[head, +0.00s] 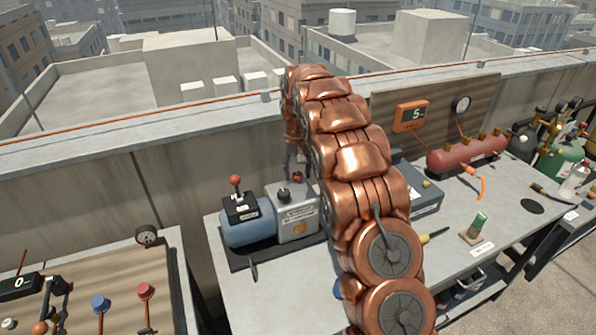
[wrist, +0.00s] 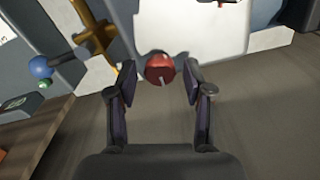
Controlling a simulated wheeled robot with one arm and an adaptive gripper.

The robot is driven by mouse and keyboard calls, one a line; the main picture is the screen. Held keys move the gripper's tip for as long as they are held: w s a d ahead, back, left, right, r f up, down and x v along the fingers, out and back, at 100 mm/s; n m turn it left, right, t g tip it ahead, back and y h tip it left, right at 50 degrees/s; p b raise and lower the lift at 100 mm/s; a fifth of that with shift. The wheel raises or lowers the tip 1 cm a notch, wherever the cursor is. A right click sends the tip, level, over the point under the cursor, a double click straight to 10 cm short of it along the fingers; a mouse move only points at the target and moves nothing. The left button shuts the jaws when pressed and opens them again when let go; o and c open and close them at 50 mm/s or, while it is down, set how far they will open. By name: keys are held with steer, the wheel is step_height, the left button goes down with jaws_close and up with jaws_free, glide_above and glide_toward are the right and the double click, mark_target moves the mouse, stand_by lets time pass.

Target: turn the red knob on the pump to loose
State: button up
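The pump (head: 252,224), a blue cylinder with a grey box, sits on the left of the grey workbench. Its red knob (head: 297,177) is on top of the grey box, just below my gripper (head: 299,160), which is small and partly hidden by my copper arm. In the wrist view the red knob (wrist: 160,68) shows a pale pointer line running down and slightly right. My gripper (wrist: 160,78) is open there, with one finger on each side of the knob and visible gaps. Any labels by the knob are unreadable.
A lever with a red ball (head: 235,181) stands on the pump's left part. A red manifold (head: 467,152) and gas cylinders (head: 563,160) are at the right. A panel table (head: 104,268) is at the left. A parapet wall (head: 90,190) runs behind.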

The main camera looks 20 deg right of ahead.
jaws_close()
